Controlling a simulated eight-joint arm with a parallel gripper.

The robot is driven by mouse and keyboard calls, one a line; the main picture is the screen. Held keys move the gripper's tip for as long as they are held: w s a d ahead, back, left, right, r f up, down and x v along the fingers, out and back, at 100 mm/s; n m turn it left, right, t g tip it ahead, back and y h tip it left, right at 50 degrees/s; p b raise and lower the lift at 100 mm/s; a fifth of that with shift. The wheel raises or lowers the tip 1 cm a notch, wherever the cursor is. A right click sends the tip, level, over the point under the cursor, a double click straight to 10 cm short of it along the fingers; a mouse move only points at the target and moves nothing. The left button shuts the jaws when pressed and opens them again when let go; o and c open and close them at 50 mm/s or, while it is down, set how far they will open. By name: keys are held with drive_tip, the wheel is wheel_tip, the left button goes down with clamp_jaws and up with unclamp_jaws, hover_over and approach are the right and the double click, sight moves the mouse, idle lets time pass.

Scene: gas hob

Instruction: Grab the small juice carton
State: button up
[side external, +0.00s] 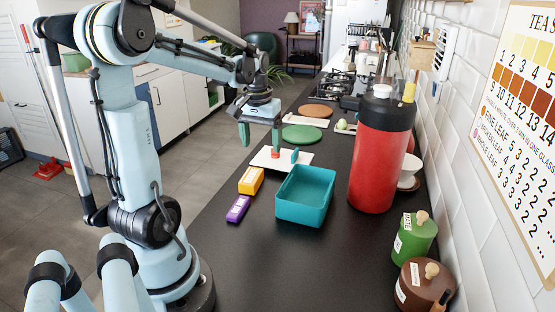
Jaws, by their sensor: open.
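Two small boxes lie on the dark counter: an orange-yellow carton (251,181) and a smaller purple one (238,209) in front of it. I cannot tell for sure which is the small juice carton. My gripper (256,134) is open and empty, with its green fingers spread. It hangs above and behind the orange-yellow carton, near a white board (262,162). A small red thing (275,154) shows on the board just below the right finger; whether they touch is unclear.
A teal open bin (304,195) stands right of the cartons. A large red flask (380,155) stands beyond it, with green (414,240) and brown (424,285) canisters nearer. Green (301,134) and brown (315,111) round mats lie behind. The front counter is clear.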

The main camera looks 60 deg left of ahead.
sight(251, 175)
drive_tip(key=shift+n+g+h, duration=0.3)
drive_tip(key=shift+n+g, duration=0.1)
drive_tip(key=shift+n, duration=0.3)
drive_tip(key=shift+s+a+f, duration=0.3)
drive_tip(key=shift+a+f, duration=0.3)
drive_tip(key=shift+f, duration=1.6)
drive_tip(key=shift+s+a+f, duration=0.35)
drive_tip(key=shift+a+f, duration=0.3)
drive_tip(key=shift+f, duration=1.55)
drive_tip(key=shift+s+a+f, duration=0.3)
drive_tip(key=shift+a+f, duration=0.3)
drive_tip(key=shift+f, duration=1.6)
drive_tip(key=shift+c, duration=0.2)
drive_tip(key=c, duration=1.1)
drive_tip(key=shift+r, duration=0.1)
drive_tip(key=shift+c, duration=0.2)
